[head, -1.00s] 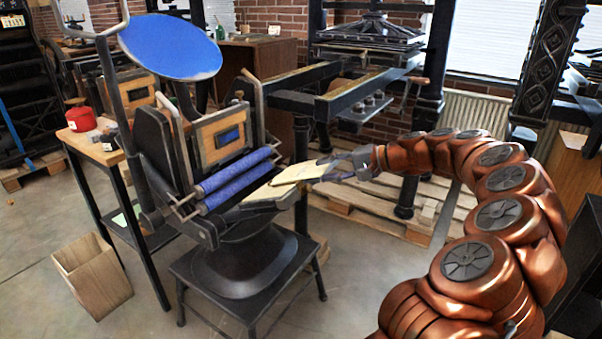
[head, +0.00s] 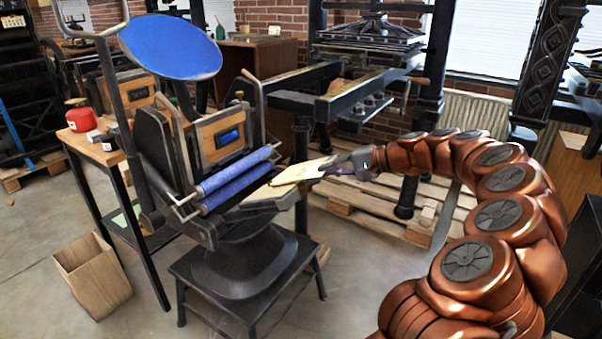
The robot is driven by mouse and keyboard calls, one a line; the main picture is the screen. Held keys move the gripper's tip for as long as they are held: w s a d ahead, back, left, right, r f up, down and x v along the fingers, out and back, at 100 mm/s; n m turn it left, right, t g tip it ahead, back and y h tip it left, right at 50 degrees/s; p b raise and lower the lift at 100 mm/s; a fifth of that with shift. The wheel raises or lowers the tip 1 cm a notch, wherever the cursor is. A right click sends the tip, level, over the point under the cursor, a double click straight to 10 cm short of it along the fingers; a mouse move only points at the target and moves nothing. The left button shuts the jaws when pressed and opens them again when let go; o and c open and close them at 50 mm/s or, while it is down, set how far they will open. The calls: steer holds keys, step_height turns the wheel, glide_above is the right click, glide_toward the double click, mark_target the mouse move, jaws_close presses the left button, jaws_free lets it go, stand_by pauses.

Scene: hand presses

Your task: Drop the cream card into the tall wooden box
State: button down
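The cream card (head: 300,172) is a thin pale piece above the wooden feed board (head: 262,198) of the small hand press. My gripper (head: 330,167) reaches in from the right and appears shut on the card's right end. The fingertips are small and partly hidden by the card. I cannot tell whether the card touches the board beneath it. The tall wooden box (head: 94,284) stands open-topped on the floor at the lower left, well away from my gripper. Its inside bottom is hidden.
The black hand press (head: 240,255), with blue rollers (head: 235,178) and a round blue disc (head: 172,46), stands between my gripper and the box. A narrow side table (head: 100,150) holds a red tin (head: 81,119).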

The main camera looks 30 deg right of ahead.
steer(key=shift+s+d, duration=0.1)
steer(key=shift+d, duration=0.05)
steer(key=shift+v, duration=1.3)
steer(key=shift+r, duration=0.2)
steer(key=shift+s+d+r+p, duration=0.3)
steer(key=shift+s+r+p, duration=0.1)
steer(key=shift+r, duration=0.25)
steer(key=shift+s+d+r+p, duration=0.25)
steer(key=shift+d+r+p, duration=0.15)
steer(key=shift+r, duration=0.25)
steer(key=shift+s+d+r+p, duration=0.25)
steer(key=shift+s+r+p, duration=0.15)
steer(key=shift+r, duration=0.25)
steer(key=shift+r, duration=0.1)
